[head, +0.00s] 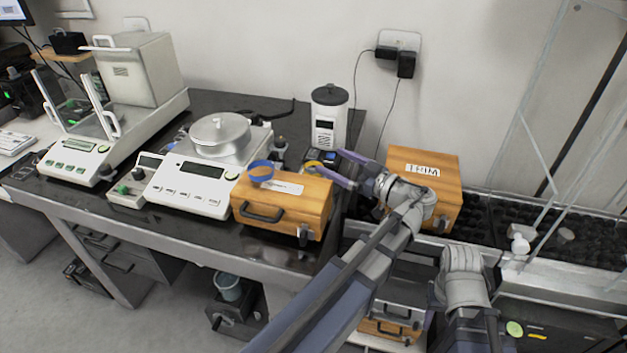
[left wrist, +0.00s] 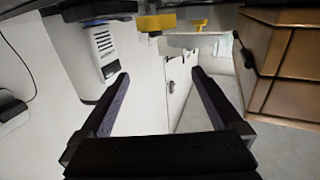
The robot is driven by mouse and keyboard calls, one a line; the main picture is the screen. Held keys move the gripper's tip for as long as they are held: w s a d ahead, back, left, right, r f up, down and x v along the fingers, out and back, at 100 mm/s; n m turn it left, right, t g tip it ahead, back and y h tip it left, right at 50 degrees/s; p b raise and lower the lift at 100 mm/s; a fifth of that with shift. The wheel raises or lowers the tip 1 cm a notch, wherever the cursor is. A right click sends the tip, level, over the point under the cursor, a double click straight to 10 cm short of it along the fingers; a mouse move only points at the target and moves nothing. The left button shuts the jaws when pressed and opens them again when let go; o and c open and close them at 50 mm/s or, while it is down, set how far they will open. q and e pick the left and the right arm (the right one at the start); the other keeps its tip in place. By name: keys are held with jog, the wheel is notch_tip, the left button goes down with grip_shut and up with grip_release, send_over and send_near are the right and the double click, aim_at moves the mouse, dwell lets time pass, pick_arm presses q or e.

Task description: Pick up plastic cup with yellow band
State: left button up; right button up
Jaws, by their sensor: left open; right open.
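The plastic cup with a yellow band (head: 313,166) stands behind the right part of the front wooden box, partly hidden. My left gripper (head: 340,165) is open just to its right, with its fingertips pointing toward it and apart from it. In the left wrist view, the yellow band (left wrist: 155,22) shows near the top edge, beyond the open, empty fingers of my left gripper (left wrist: 160,76). Another cup with a blue band (head: 261,171) sits by the top of the front wooden box. My right gripper's fingers do not show in the head view.
A labelled wooden box (head: 300,205) stands at the dark table's front edge. A second wooden box (head: 440,172) stands behind my left wrist. A white canister with a dark lid (head: 329,112) stands behind the yellow-banded cup. A balance (head: 200,180) is to the left.

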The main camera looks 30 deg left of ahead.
pick_arm(q)
jog(key=b, duration=0.3)
send_near(314, 163)
jog(key=shift+s+a+r, duration=0.6)
jog(key=shift+s+a, duration=0.1)
jog(key=shift+s, duration=0.15)
jog(key=shift+w+a+r, duration=0.1)
jog(key=shift+a+r, duration=0.1)
jog(key=shift+a, duration=0.45)
jog(key=shift+w+a, duration=0.15)
jog(key=shift+a, duration=0.9)
jog(key=shift+w+a, duration=0.15)
jog(key=shift+a, duration=0.85)
jog(key=shift+w+a, duration=0.2)
jog(key=shift+a, duration=0.85)
pick_arm(e)
jog(key=shift+f, duration=2)
pick_arm(q)
jog(key=shift+c, duration=0.2)
jog(key=c, duration=1.5)
jog(key=shift+r, duration=0.15)
pick_arm(e)
jog(key=shift+r, duration=0.2)
